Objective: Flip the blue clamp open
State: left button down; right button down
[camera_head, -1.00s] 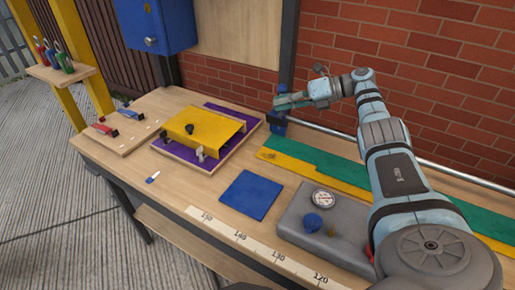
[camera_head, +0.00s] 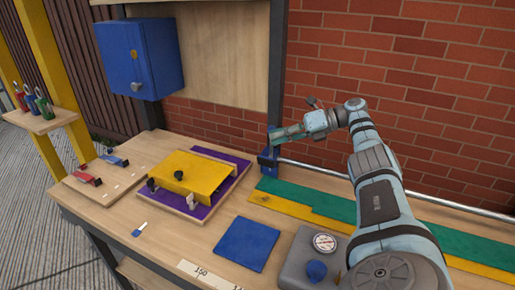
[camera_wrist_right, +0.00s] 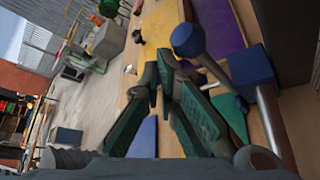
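A small blue clamp (camera_head: 114,160) sits beside a red clamp (camera_head: 86,178) on a wooden board (camera_head: 108,185) at the left of the bench. Another blue fixture (camera_head: 268,163) stands at the near-wall end of the metal rail; in the wrist view a blue block (camera_wrist_right: 249,69) and a blue ball on a rod (camera_wrist_right: 187,40) show close to my fingers. My right gripper (camera_head: 284,134) is above and beside that fixture, pointing left. In the wrist view its green-padded fingers (camera_wrist_right: 163,95) are apart with nothing between them. I cannot tell whether they touch the ball's rod. My left gripper is not in view.
A yellow plate (camera_head: 190,177) on a purple-topped board (camera_head: 230,165) lies mid-bench. A blue square (camera_head: 247,243), grey block (camera_head: 300,262) and green strip (camera_head: 350,210) lie nearer. A blue cabinet (camera_head: 140,60) hangs on the wall, and a rail (camera_head: 440,202) runs along the back.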

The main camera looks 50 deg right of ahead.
jog(key=shift+d, duration=0.1)
notch_tip(320, 180, up, 10)
dwell(0.4)
dwell(0.5)
